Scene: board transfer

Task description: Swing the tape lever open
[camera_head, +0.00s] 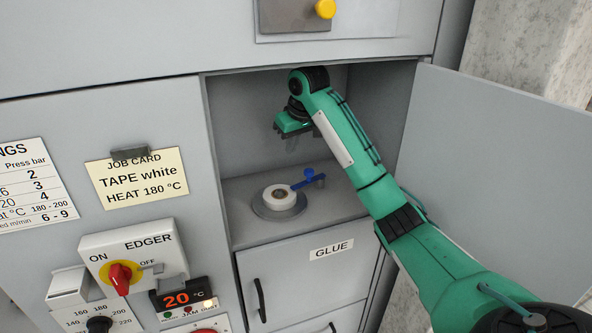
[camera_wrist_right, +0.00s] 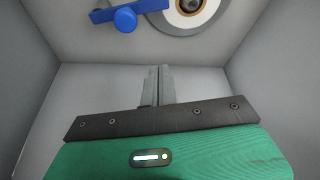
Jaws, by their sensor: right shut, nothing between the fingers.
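The blue tape lever (camera_head: 308,179) lies in the open cabinet compartment, one end by the white tape roll (camera_head: 279,197) and a round knob at its other end. The roll sits on a grey disc on the compartment floor. My right gripper (camera_head: 292,146) is inside the compartment, above and behind the lever, apart from it. In the right wrist view its fingers (camera_wrist_right: 159,70) are together with nothing between them. The lever (camera_wrist_right: 125,17) and part of the tape roll (camera_wrist_right: 190,8) show at the top of that view. My left gripper is not in view.
The compartment's walls (camera_head: 235,125) close in around my right arm, and an open door (camera_head: 500,165) stands at the right. The GLUE drawer (camera_head: 305,285) is below. The EDGER switch box (camera_head: 130,255) and a job card (camera_head: 138,180) are on the left panel.

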